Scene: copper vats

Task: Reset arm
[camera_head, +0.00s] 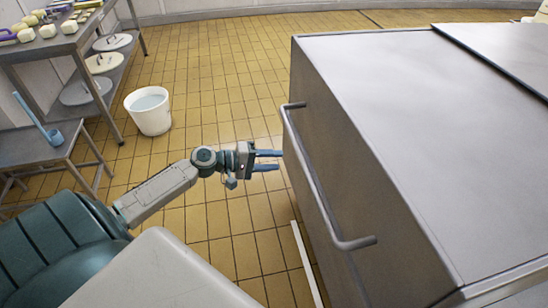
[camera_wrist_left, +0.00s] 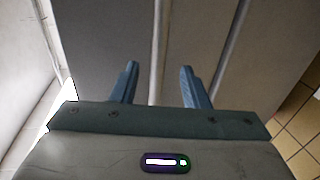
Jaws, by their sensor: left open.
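My left arm reaches in from the lower left in the head view. Its gripper (camera_head: 267,160) is open and empty, with two blue fingers pointing right toward the side of a large grey metal cabinet (camera_head: 400,120). In the left wrist view the gripper (camera_wrist_left: 157,85) shows its two fingers spread apart, with nothing between them. Behind them is a grey panel (camera_wrist_left: 100,35) with vertical seams or bars. I cannot tell whether the fingertips touch it. A long metal handle (camera_head: 318,185) runs along the cabinet's near side, beside the gripper. My right gripper is not in view.
A white bucket (camera_head: 149,111) stands on the yellow tiled floor (camera_head: 215,80). At the left are a metal rack with lids (camera_head: 103,62) and pale blocks (camera_head: 47,31), and a low table (camera_head: 30,148) with a blue tool (camera_head: 35,122). Floor between bucket and cabinet is clear.

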